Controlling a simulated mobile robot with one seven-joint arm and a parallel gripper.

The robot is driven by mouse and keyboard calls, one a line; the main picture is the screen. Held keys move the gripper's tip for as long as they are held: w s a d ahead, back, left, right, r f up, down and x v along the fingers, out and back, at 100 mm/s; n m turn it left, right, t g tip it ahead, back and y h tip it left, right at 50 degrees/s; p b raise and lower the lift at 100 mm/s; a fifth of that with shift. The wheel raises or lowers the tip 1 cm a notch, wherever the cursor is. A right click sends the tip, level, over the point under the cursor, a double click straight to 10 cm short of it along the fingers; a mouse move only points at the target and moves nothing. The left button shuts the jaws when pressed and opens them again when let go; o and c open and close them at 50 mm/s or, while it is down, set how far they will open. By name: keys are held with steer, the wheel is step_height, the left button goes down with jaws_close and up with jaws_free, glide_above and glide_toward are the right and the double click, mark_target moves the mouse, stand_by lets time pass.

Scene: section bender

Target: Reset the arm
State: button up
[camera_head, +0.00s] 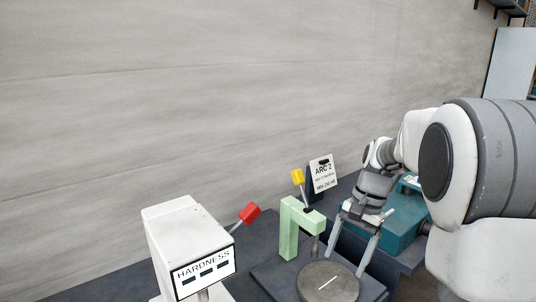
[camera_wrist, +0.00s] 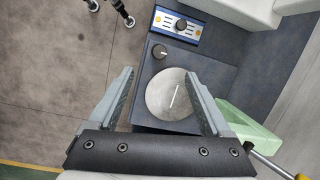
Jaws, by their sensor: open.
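My arm reaches in from the right in the head view. My gripper (camera_head: 345,266) points down with its two fingers spread apart and nothing between them. It hangs over the dark bench close to a round grey disc (camera_head: 328,283) with a white line. In the wrist view my gripper (camera_wrist: 159,74) is also open, and the disc (camera_wrist: 172,96) shows below, between the fingers. I cannot tell the exact height of the fingertips above the disc.
A green bracket (camera_head: 289,226) with a yellow-knobbed lever (camera_head: 298,178) stands left of my gripper. A white HARDNESS unit (camera_head: 187,236) with a red-knobbed lever (camera_head: 248,214) is further left. An ARC 2 sign (camera_head: 323,173) and teal machine (camera_head: 402,224) stand behind. A blue panel (camera_wrist: 178,26) lies beyond the disc.

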steer(key=s+a+r+n+t+h, duration=0.1)
steer(key=s+a+r+n+t, duration=0.1)
steer(key=s, duration=0.8)
steer(key=s+a+r+n+t+h, duration=0.1)
steer(key=s+r+n+t, duration=0.3)
steer(key=s, duration=0.6)
steer(key=shift+s+a+r+n+t+h, duration=0.15)
steer(key=shift+a+r+n+t+h, duration=0.4)
steer(key=shift+n, duration=0.75)
steer(key=shift+r, duration=0.15)
